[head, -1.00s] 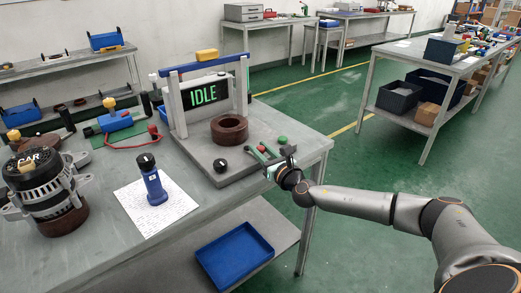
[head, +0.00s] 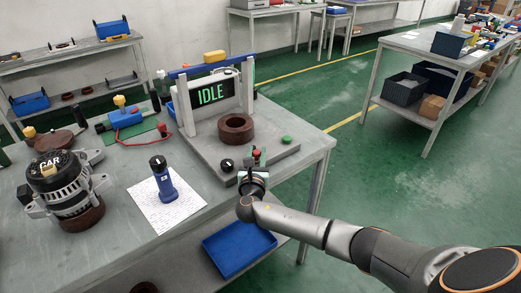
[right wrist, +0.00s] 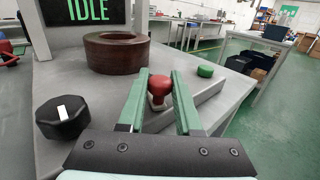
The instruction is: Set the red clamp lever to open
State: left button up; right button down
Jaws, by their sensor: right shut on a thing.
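The red clamp lever shows as a red rounded knob (head: 256,153) at the front right of the grey fixture base (head: 210,150). In the right wrist view the red knob (right wrist: 159,86) sits between the green fingers. My right gripper (head: 255,158) comes in from the front and is shut on the knob; the fingers stand on either side of it in the right wrist view (right wrist: 160,92). The lever's arm and pivot are mostly hidden by the gripper. My left gripper is not in view.
A black knob with a white mark (right wrist: 62,117) and a green button (right wrist: 205,71) flank the lever. A brown ring (head: 236,128) lies behind, below a display reading IDLE (head: 210,93). A blue hand tool (head: 164,182) stands on paper to the left.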

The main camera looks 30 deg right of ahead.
jog(key=shift+w+a+m+g+h+b, duration=0.1)
jog(key=shift+a+m+g+h+b, duration=0.15)
jog(key=shift+m+g+h, duration=0.3)
jog(key=shift+w+a+m+g+h+b, duration=0.1)
jog(key=shift+a+m+g+h, duration=0.15)
jog(key=shift+m+g+h, duration=0.3)
jog(key=c, duration=0.6)
grip_release()
jog(key=v, duration=1.2)
jog(key=shift+a, duration=0.25)
jog(key=shift+s+f, duration=0.1)
